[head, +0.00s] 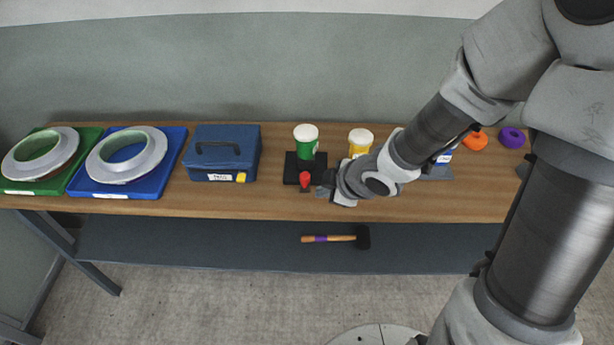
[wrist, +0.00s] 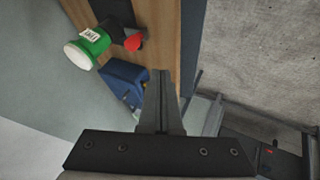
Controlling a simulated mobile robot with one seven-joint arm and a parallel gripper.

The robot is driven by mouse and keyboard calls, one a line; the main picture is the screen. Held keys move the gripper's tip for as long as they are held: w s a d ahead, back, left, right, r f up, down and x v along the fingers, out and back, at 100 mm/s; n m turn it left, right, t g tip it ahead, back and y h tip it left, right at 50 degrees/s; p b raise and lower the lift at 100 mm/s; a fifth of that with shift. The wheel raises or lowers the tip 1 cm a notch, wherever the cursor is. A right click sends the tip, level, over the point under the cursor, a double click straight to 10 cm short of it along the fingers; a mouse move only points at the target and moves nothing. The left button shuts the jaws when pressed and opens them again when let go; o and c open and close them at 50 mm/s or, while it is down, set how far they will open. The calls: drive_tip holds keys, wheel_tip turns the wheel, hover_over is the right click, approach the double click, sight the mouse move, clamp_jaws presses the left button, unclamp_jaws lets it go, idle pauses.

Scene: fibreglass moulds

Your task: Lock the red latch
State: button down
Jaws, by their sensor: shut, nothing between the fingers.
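The red latch (head: 305,179) is a small red piece at the front of a black base (head: 291,169), on which a green jar with a white lid (head: 306,142) stands. In the wrist view the red latch (wrist: 134,42) shows beside the green jar (wrist: 95,42), up and left of my fingertips. My gripper (head: 323,190) is just right of the red latch in the head view, over the bench's front part. In the wrist view my gripper's (wrist: 160,74) fingers are together and empty. I cannot tell the exact gap in depth to the latch.
A blue toolbox (head: 222,150) with a yellow catch (head: 241,177) stands left of the black base. A yellow jar (head: 360,142) stands to the right, partly behind my arm. Ring moulds (head: 126,155) lie far left. A mallet (head: 335,238) lies on the lower shelf.

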sight(305, 178)
drive_tip(key=b+x, duration=0.2)
drive_tip(key=x, duration=0.1)
drive_tip(key=w+b+x, duration=0.1)
drive_tip(key=x, duration=0.3)
drive_tip(key=w+r+b+x, duration=0.1)
drive_tip(key=b+x, duration=0.1)
drive_tip(key=x, duration=0.2)
drive_tip(key=shift+d+b, duration=0.25)
drive_tip(key=shift+b, duration=0.05)
drive_tip(key=shift+w, duration=0.75)
drive_tip(key=shift+w, duration=0.1)
